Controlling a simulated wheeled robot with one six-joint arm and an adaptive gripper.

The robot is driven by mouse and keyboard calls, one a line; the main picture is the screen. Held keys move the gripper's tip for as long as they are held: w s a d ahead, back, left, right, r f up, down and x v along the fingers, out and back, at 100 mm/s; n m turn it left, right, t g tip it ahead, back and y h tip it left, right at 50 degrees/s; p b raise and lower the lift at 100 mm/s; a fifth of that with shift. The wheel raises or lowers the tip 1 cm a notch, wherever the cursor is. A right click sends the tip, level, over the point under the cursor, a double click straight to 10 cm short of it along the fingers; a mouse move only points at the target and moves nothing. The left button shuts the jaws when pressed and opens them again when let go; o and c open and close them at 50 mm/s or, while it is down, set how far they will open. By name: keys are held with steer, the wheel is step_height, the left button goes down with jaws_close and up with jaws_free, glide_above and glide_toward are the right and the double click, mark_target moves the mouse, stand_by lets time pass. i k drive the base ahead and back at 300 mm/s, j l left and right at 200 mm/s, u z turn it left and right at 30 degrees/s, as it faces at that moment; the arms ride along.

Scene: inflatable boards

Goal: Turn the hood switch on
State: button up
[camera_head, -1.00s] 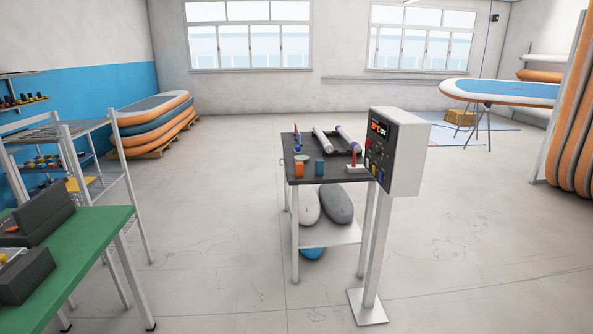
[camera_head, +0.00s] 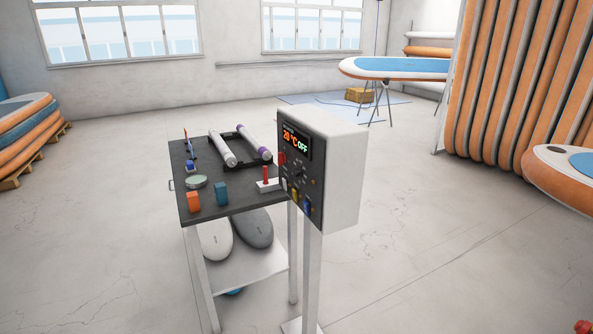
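A white control box (camera_head: 340,170) stands on a white post right of a small dark-topped table. Its dark front panel (camera_head: 301,176) faces left and carries a display (camera_head: 296,141) reading "20 °C OFF". Below the display are a red part (camera_head: 282,158), a dark knob (camera_head: 300,171), a yellow switch (camera_head: 295,195) and a blue switch (camera_head: 308,206), with a pale one beside them. The panel is seen at a slant, and I cannot read which control is the hood switch. My gripper is not in view.
The small table (camera_head: 238,205) holds two rollers, an orange block (camera_head: 194,202), a blue block (camera_head: 221,192) and a red-handled lever (camera_head: 266,179). Stacked boards (camera_head: 520,90) stand at the right. Another board (camera_head: 395,68) rests on a stand behind.

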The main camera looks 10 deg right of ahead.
mark_target(280, 157)
steer(key=i+j, duration=0.65)
steer(key=j, duration=0.2)
steer(key=i+j+z, duration=0.1)
steer(key=i+j, duration=0.55)
steer(key=j, duration=0.2)
steer(key=i+j, duration=0.3)
steer(key=j, duration=0.15)
steer(key=i+l+z, duration=0.05)
